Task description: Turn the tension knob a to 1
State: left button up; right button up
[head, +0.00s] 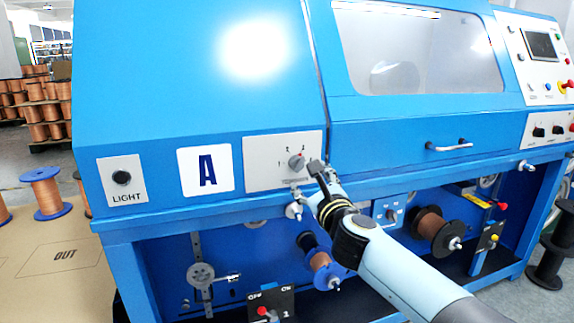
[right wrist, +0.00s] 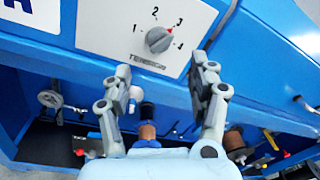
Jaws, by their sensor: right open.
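The tension knob a (head: 296,160) is a grey round knob on a light grey plate (head: 262,176), right of the big "A" label. In the right wrist view the knob (right wrist: 157,40) sits among the marks 1, 2, 3 and 4, with "TENSION" below. Its red pointer tip is at 3. My right gripper (head: 318,168) is just right of and below the knob in the head view. In the right wrist view its two fingers (right wrist: 163,75) are spread apart and empty, with the knob beyond and between them, not touched. My left gripper is not in view.
A LIGHT switch (head: 122,178) is at the left of the blue machine. A cover handle (head: 449,146) juts out to the right. Below the panel are copper spools (head: 434,232), pulleys (head: 200,276) and an OFF/ON switch box (head: 268,305). Free space lies before the panel.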

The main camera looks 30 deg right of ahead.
aim_at(299, 167)
jog(key=b+x, duration=0.2)
jog(key=x, duration=0.8)
jog(key=shift+w+f, duration=0.1)
jog(key=shift+f, duration=0.1)
jog(key=c, duration=1.1)
jog(key=shift+f, duration=0.1)
